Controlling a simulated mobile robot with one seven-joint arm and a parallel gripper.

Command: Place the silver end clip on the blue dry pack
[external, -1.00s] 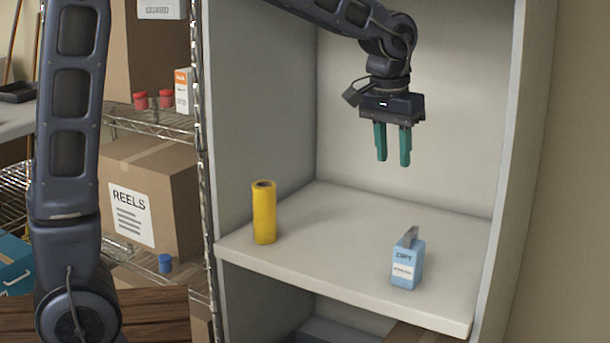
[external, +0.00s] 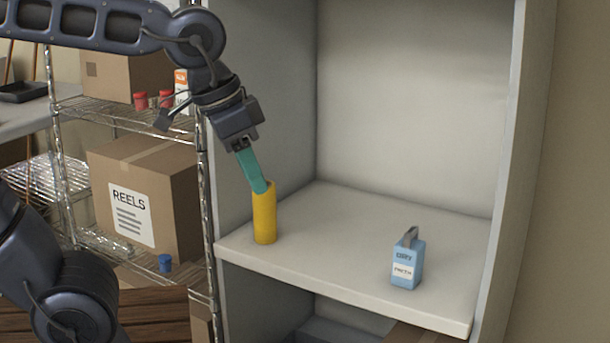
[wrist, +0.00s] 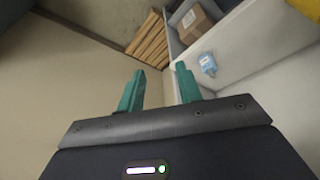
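The blue dry pack (external: 408,265) stands upright on the white shelf, right of centre. The silver end clip (external: 411,235) sits on its top, tilted. In the wrist view the blue pack (wrist: 208,64) shows small, beyond the right finger; the clip is too small to make out there. My gripper (external: 263,188) is at the left, well away from the pack. Its fingertips overlap the top of the yellow roll in the external view. The wrist view shows the teal fingers (wrist: 160,75) apart with nothing between them.
The yellow roll (external: 264,218) stands upright at the shelf's left. The white shelf (external: 335,225) is clear between roll and pack, with cabinet walls on both sides. A wire rack with a REELS box (external: 145,200) and a blue cap (external: 165,263) stands left.

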